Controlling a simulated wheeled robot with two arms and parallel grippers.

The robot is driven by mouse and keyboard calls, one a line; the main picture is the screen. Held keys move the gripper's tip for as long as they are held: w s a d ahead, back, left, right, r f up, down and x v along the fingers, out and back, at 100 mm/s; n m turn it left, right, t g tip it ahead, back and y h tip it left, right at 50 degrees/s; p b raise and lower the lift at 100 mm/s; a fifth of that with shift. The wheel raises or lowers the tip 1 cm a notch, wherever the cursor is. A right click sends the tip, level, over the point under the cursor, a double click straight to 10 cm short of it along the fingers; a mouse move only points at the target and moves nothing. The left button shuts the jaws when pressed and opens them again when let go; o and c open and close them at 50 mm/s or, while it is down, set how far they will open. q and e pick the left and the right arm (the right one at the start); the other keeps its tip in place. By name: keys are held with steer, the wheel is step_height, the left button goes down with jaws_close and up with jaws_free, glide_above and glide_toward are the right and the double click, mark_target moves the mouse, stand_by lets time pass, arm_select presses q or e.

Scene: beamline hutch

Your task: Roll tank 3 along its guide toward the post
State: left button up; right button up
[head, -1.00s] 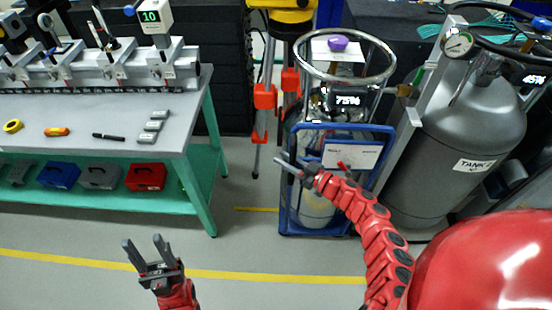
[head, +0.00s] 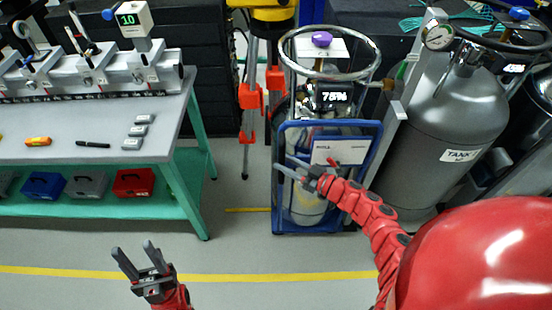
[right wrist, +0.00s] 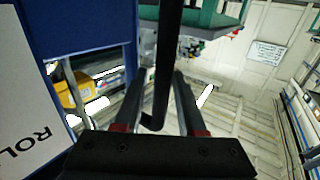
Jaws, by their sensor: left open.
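A large grey tank (head: 445,125) stands at the right in the head view, with a gauge on top and a white label reading TANK; its number is too small to read surely. A smaller pale tank (head: 307,207) stands in a blue wheeled frame (head: 278,200) under a metal ring and a 75% display. I cannot tell which is tank 3, nor pick out a guide or post. My right gripper (head: 293,170) is at the front left of the blue frame; in its wrist view the fingers are apart, with a dark bar (right wrist: 168,60) showing between them. My left gripper (head: 137,262) is open and empty, low above the floor.
A green-legged bench (head: 178,115) with instruments stands at the left, small boxes on its lower shelf. A yellow tripod (head: 248,120) with red clamps stands behind the blue frame. A yellow floor line (head: 230,277) crosses the front. Floor between bench and frame is clear.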

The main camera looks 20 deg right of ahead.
steer(key=b+v, duration=0.1)
steer(key=v, duration=1.2)
steer(key=shift+w, duration=0.1)
